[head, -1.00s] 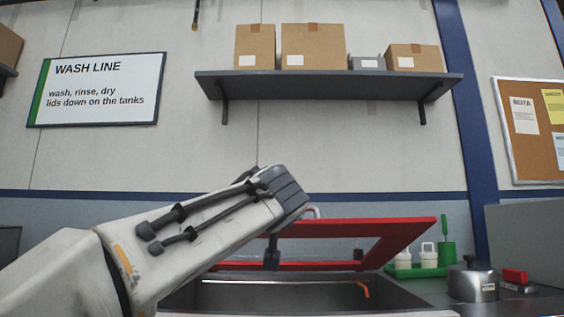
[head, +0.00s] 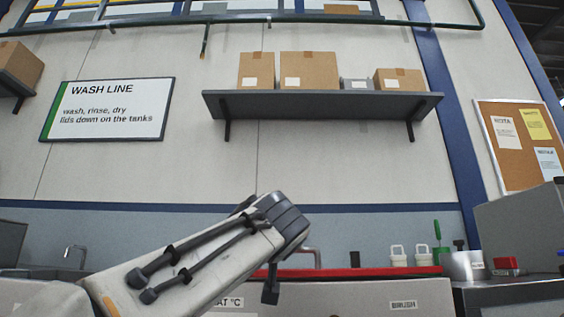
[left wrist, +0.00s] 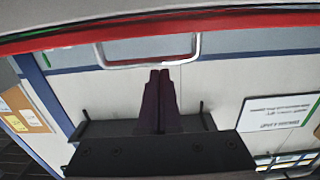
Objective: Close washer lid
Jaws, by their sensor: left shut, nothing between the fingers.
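The red washer lid (head: 385,271) shows in the head view as a thin, nearly level strip along the top of the grey tank (head: 370,298). Whether it rests fully on the rim cannot be told. Its metal handle (head: 318,254) stands up from it, partly behind my left arm. In the left wrist view, which is upside down, the lid (left wrist: 240,20) crosses the top and the handle (left wrist: 150,62) is a pale loop. My left gripper (left wrist: 160,73) is shut and empty, its fingertips appearing close to the handle bar; contact is unclear. My right gripper is out of view.
White bottles (head: 398,256) and a green brush (head: 437,236) stand behind the lid's right end. A metal canister (head: 464,265) is further right. A wall shelf (head: 325,104) with boxes is above; the wall space between it and the lid is clear.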

